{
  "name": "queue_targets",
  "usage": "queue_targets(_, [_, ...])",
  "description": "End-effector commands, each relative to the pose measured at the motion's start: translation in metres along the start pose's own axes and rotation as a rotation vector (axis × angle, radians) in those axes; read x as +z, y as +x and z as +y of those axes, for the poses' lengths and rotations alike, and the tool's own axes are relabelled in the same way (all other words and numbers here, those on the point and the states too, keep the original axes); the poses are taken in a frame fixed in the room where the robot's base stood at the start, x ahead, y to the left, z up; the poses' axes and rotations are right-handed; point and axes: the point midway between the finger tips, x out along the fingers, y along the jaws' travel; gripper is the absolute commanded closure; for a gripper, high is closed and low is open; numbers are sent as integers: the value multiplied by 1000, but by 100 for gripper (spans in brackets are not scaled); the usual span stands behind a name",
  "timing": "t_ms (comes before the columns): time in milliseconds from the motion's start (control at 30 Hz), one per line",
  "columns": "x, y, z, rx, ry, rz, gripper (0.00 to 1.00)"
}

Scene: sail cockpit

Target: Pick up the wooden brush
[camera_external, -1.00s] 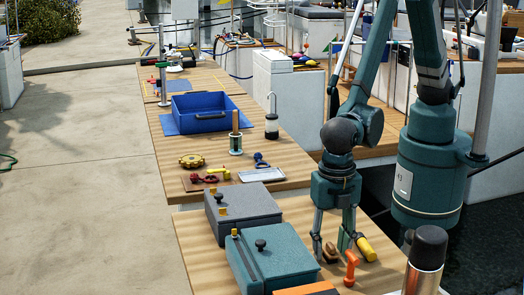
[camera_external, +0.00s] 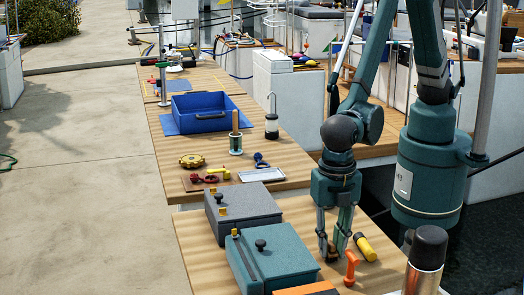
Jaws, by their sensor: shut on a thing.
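The wooden brush (camera_external: 331,252) is a small brown piece low on the near wooden table, mostly hidden by my fingers. My gripper (camera_external: 333,250) points straight down over it, with its two fingers closed in on the brush. The brush appears at table height; I cannot tell whether it touches the table.
A teal box (camera_external: 272,262) and a grey box (camera_external: 242,211) with lids are to the left. A steel flask (camera_external: 427,262) stands at the right front.

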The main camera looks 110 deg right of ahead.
Motion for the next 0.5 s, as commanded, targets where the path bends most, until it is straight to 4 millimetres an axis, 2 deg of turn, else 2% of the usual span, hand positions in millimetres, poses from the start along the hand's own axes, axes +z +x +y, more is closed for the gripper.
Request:
queue_targets(167, [1, -18, -1, 0, 0, 0, 94])
queue_targets(500, [0, -66, -1, 0, 0, 0, 94])
